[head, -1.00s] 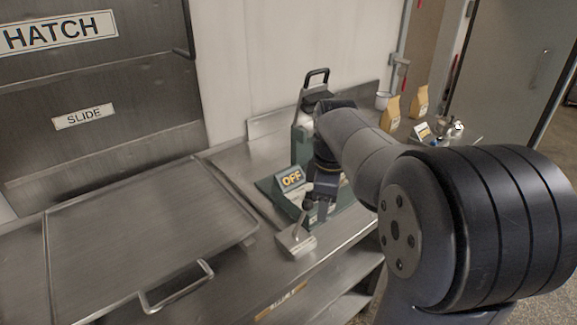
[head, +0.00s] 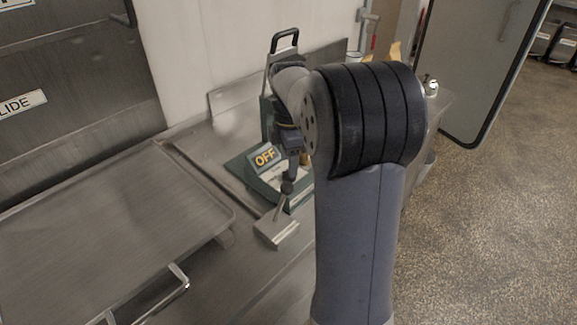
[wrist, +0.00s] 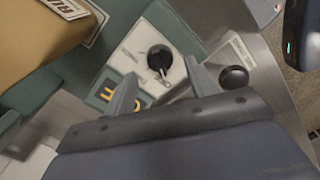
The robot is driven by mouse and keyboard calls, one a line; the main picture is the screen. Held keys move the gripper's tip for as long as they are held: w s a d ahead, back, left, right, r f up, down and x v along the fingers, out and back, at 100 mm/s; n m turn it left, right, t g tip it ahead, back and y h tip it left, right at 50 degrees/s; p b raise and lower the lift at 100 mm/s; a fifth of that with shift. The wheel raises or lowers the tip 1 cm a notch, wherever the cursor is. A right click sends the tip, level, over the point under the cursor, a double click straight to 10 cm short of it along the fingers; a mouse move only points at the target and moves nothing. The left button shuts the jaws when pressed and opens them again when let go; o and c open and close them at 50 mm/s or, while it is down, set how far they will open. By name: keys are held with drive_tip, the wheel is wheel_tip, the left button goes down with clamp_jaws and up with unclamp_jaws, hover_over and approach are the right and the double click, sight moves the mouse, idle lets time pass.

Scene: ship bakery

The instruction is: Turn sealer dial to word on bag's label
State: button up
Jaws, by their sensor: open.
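The green sealer (head: 240,166) stands on the steel counter, with a sign reading OFF (head: 265,157) at its front. Its black dial (wrist: 160,58) sits on a pale panel in the wrist view; its pointer and marks are too small to read surely. A tan bag (wrist: 35,38) lies at upper left there; its white label (wrist: 72,8) is cut off, showing letters like "RU". My gripper (wrist: 160,72) is open, its fingers pointing at the dial, one either side of it in the picture. Contact cannot be told. In the head view my arm hides the dial and bag.
A ball-topped lever (head: 287,188) on a metal block (head: 276,232) stands at the counter's front, close to my gripper; its black ball (wrist: 233,78) shows right of my fingers. A large steel tray (head: 110,235) fills the left. Speckled floor (head: 490,220) is clear at right.

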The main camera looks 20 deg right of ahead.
drive_tip(key=shift+f, duration=1.35)
drive_tip(key=shift+c, duration=0.3)
drive_tip(key=c, duration=0.9)
